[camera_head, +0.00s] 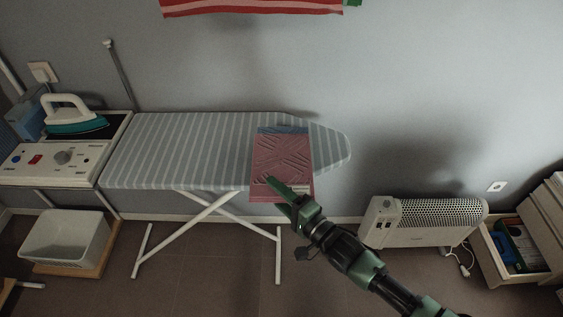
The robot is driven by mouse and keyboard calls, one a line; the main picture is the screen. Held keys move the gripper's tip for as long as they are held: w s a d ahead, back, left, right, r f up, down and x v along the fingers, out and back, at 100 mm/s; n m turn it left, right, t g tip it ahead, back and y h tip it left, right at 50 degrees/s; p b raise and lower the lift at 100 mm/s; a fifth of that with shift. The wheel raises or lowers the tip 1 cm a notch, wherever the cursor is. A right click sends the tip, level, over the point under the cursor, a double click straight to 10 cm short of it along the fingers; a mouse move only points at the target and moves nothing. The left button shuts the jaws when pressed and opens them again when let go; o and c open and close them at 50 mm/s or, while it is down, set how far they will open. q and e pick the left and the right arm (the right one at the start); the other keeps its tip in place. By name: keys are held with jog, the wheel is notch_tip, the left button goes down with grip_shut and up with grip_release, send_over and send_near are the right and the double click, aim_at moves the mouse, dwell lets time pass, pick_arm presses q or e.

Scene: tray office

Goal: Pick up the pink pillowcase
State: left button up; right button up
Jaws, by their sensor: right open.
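A pink pillowcase (282,156) with a woven-looking pattern lies on the striped ironing board (185,150), right of its middle. It reaches over the board's front edge and hangs a little below it. A bluish strip shows along its back edge. My right gripper (276,194) comes in from the lower right. It is open, with its fingers over the pillowcase's lower front part in the picture. I cannot tell whether the fingers touch the cloth. My left gripper is not in view.
An iron (75,116) stands on a control unit (58,160) at the left. A white basket (66,237) is below it. A white heater (425,221) stands on the floor at the right, near an open drawer (513,247). The board's left part is bare.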

grip_shut()
jog(key=shift+r, duration=0.1)
